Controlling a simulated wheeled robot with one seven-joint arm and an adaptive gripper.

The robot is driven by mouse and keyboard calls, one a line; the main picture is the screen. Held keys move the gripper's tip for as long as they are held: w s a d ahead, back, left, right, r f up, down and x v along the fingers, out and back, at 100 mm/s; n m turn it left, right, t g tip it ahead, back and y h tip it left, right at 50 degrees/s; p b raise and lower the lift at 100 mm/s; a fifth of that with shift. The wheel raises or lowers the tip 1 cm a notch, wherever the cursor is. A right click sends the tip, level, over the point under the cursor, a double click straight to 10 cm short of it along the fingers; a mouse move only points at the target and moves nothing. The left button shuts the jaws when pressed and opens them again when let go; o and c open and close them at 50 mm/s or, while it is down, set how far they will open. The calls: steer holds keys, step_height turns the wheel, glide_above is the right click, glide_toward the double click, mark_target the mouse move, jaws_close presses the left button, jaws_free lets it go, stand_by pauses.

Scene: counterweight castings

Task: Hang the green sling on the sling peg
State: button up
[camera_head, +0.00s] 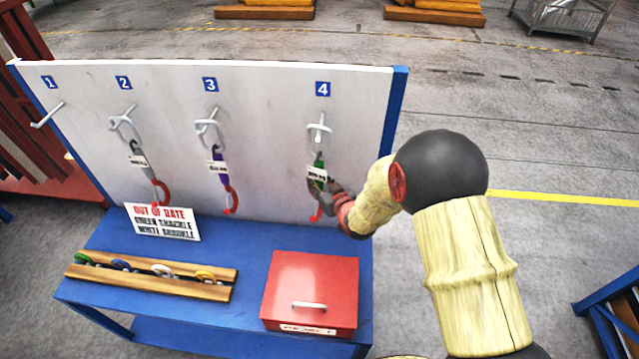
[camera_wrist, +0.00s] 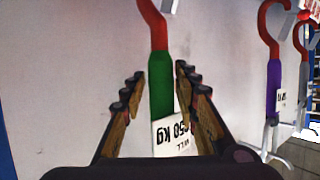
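The green sling (camera_head: 318,168) hangs at peg 4 (camera_head: 320,127) on the white board, its ring at the peg and its red hook at the bottom. In the wrist view, which is upside down, the green sling (camera_wrist: 161,92) stands between the fingers of my gripper (camera_wrist: 158,84), with its red hook above and white weight tag below. The fingers are open on both sides of the strap, with a gap showing on each side. In the head view my gripper (camera_head: 333,196) is at the sling's lower part, partly hidden by my arm.
Peg 1 (camera_head: 47,115) is bare. A grey sling (camera_head: 140,160) hangs at peg 2 and a purple sling (camera_head: 219,167) at peg 3. Below stand an out-of-date sign (camera_head: 162,222), a wooden rack (camera_head: 150,287) with several shackles, and a red box (camera_head: 310,283).

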steer(key=shift+o, duration=1.2)
steer(key=shift+f, duration=0.1)
